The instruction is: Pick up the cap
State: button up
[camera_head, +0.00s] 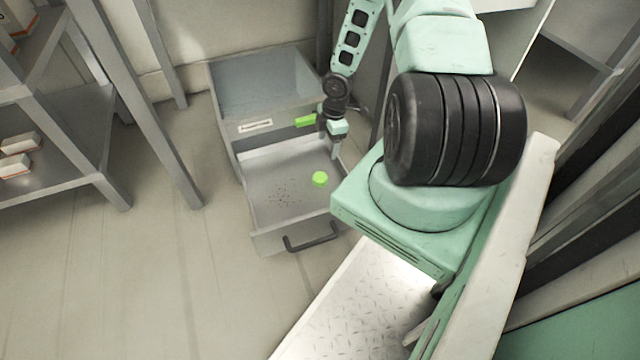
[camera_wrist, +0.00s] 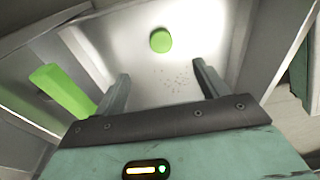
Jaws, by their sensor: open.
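A small round bright green cap (camera_head: 320,179) lies on the floor of an open grey drawer, towards its right side. The cap also shows in the wrist view (camera_wrist: 160,40), beyond the fingertips and roughly centred between them. My gripper (camera_wrist: 160,80) is open, with nothing between its two fingers. In the head view my gripper (camera_head: 335,152) hangs over the drawer, just behind the cap and apart from it.
The drawer (camera_head: 283,240) has low walls and a dark front handle (camera_head: 312,240). A longer green block (camera_wrist: 62,90) is left of my gripper; it also shows in the head view (camera_head: 305,121). Dark specks (camera_head: 283,194) lie on the drawer floor. Shelves (camera_head: 60,130) stand at left.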

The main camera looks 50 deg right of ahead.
jog(key=b, duration=0.6)
send_over(320, 177)
jog(key=d, duration=0.1)
jog(key=f, duration=0.9)
jog(key=shift+s+d+f, duration=0.2)
jog(key=shift+s+f, duration=0.05)
jog(key=shift+f, duration=0.15)
jog(key=f+b, duration=0.3)
jog(key=a+f+b, duration=0.1)
jog(key=f, duration=0.1)
jog(key=shift+w+f, duration=0.1)
jog(key=shift+w, duration=0.15)
jog(key=c, duration=1)
